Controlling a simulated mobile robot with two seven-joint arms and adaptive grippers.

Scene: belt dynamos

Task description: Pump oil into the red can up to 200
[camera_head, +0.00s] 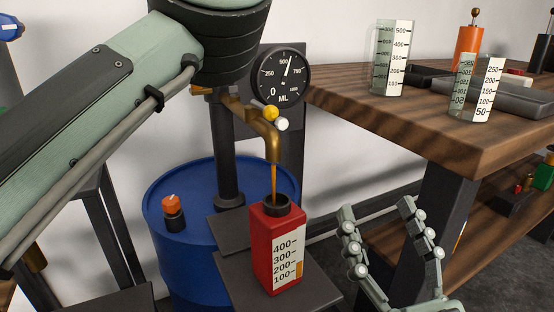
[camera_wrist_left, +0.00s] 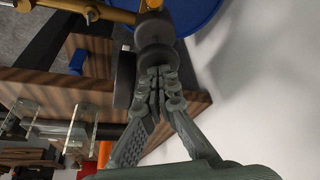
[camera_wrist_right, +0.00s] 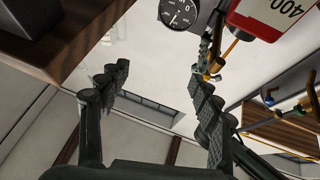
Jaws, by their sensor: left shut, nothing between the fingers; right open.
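The red can (camera_head: 262,250) stands upright on a dark plate under the brass spout (camera_head: 270,135). A thin stream of oil (camera_head: 273,182) runs into its dark neck. An orange strip on its scale reaches roughly the 200 mark. The round ML gauge (camera_head: 281,78) has its needle a little past 500. My left gripper (camera_wrist_left: 160,85) is shut and empty at a dark round pump part (camera_wrist_left: 155,35); in the head view my left arm hides it. My right gripper (camera_head: 390,225) is open and empty, right of the can. The can also shows in the right wrist view (camera_wrist_right: 265,22).
The blue drum (camera_head: 180,260) stands behind the can. A wooden table (camera_head: 430,120) at right bears two measuring beakers (camera_head: 387,60) (camera_head: 470,90) and an orange container (camera_head: 467,48). Its dark leg stands behind my right gripper. A lower shelf holds small items.

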